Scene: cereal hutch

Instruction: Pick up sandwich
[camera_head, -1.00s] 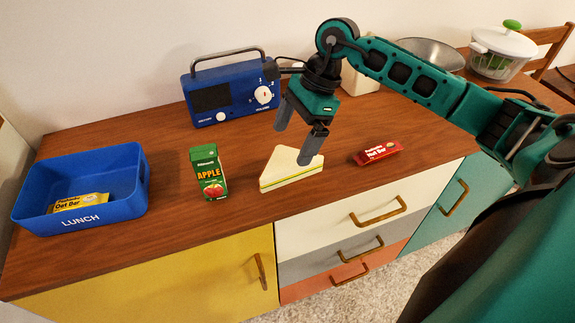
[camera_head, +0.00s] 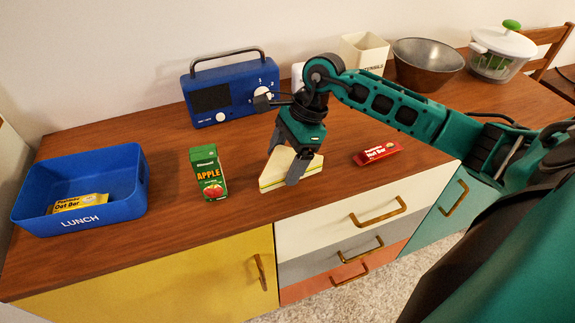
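The sandwich (camera_head: 276,180) is a white triangle with a green and yellow filling line along its edge. It lies flat on the wooden counter, near the front edge. My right gripper (camera_head: 283,167) points down at the sandwich, with one finger behind it or over its back part and the other in front at its right. The fingers are spread apart and the gripper is open. It hides part of the sandwich's top, and I cannot tell whether the fingers touch it. My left gripper is not in view.
A green apple juice box (camera_head: 208,173) stands left of the sandwich, and a red oat bar (camera_head: 378,153) lies to its right. A blue lunch box (camera_head: 130,209) holding a yellow oat bar (camera_head: 80,203) is at far left. A blue radio (camera_head: 215,98) and a dark bowl (camera_head: 428,65) stand behind.

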